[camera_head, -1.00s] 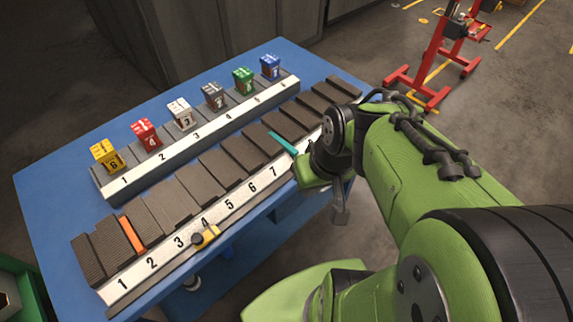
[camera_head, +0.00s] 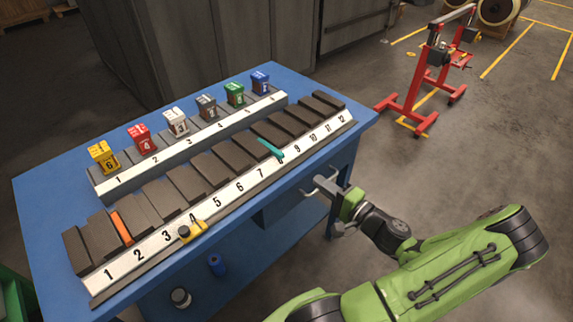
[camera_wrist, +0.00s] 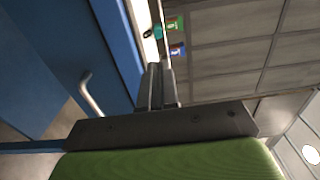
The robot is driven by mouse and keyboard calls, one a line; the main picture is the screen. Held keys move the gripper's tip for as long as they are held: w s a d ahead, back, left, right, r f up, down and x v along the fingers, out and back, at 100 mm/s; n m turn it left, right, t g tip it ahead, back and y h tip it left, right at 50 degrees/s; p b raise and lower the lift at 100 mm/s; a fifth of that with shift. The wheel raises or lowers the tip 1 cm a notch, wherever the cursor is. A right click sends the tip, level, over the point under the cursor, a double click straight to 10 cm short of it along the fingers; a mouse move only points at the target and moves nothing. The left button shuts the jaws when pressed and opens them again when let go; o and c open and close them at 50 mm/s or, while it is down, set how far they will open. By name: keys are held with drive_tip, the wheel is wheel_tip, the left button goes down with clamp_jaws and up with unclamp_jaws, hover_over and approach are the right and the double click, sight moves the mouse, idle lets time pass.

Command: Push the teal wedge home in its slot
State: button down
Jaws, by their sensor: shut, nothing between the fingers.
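The teal wedge (camera_head: 270,148) sits in the lower row of dark blocks, at the gap by numbers 7 and 8. Its near end sticks out over the white numbered strip. In the wrist view a small teal end (camera_wrist: 158,31) shows beyond the fingers. My gripper (camera_head: 312,189) is in front of the bench's front edge, to the right of and nearer than the wedge, apart from it. Its fingers also show in the wrist view (camera_wrist: 155,82), shut and empty, pointing toward the bench. How deep the wedge sits is hard to tell.
An orange wedge (camera_head: 121,228) stands between blocks near 1 and 2. A yellow-and-black item (camera_head: 191,231) lies on the front ledge near 4. Several coloured numbered cubes stand along the back rack (camera_head: 150,169). A red stand (camera_head: 426,85) is on the floor at right.

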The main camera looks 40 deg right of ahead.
sight(284, 156)
drive_tip(key=w, duration=1.1)
drive_tip(key=shift+w+a, duration=0.2)
drive_tip(key=shift+w, duration=0.2)
drive_tip(key=shift+w, duration=1.2)
drive_tip(key=shift+s, duration=0.1)
